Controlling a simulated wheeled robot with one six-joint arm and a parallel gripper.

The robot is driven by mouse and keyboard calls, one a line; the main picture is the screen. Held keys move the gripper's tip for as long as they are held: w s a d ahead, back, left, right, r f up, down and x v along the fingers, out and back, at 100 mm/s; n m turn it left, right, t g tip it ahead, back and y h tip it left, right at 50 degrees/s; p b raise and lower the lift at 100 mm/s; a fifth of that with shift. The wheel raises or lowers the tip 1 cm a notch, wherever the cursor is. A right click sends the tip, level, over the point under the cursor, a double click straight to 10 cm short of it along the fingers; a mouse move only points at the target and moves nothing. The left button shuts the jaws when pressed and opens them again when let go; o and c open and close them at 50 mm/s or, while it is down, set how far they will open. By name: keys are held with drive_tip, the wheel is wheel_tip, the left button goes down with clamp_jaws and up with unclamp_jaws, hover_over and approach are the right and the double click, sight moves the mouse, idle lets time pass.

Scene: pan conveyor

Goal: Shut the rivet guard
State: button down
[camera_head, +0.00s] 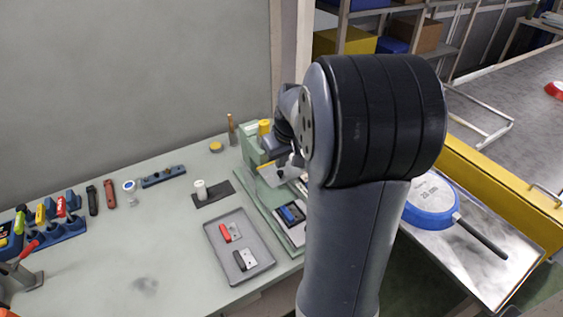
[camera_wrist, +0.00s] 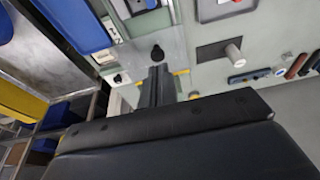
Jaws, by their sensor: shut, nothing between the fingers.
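The green rivet press (camera_head: 250,150) stands at the back right of the bench, partly behind my arm. Its guard looks like a clear, greyish flat panel (camera_wrist: 140,48) with a black knob (camera_wrist: 157,53); the knob also shows in the head view (camera_head: 280,173). My gripper (camera_wrist: 157,70) is shut and empty, its fingertips close to the knob in the wrist view. I cannot tell whether they touch it. A fixture with blue parts (camera_head: 291,214) sits in front of the panel and looks uncovered. My arm hides the press's right side.
A grey tray (camera_head: 262,262) with red and black handle parts lies left of the press. A white cylinder (camera_head: 200,190) stands on a dark plate. A blue pan (camera_head: 432,213) rests on the metal surface at right, beside the yellow conveyor rail (camera_head: 490,185).

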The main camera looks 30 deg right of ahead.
drive_tip(key=shift+f, duration=0.85)
drive_tip(key=shift+f+b, duration=0.15)
drive_tip(key=shift+b, duration=0.15)
drive_tip(key=shift+s+f+t+b, duration=0.1)
drive_tip(key=shift+s+t+b, duration=0.15)
drive_tip(key=shift+b, duration=0.35)
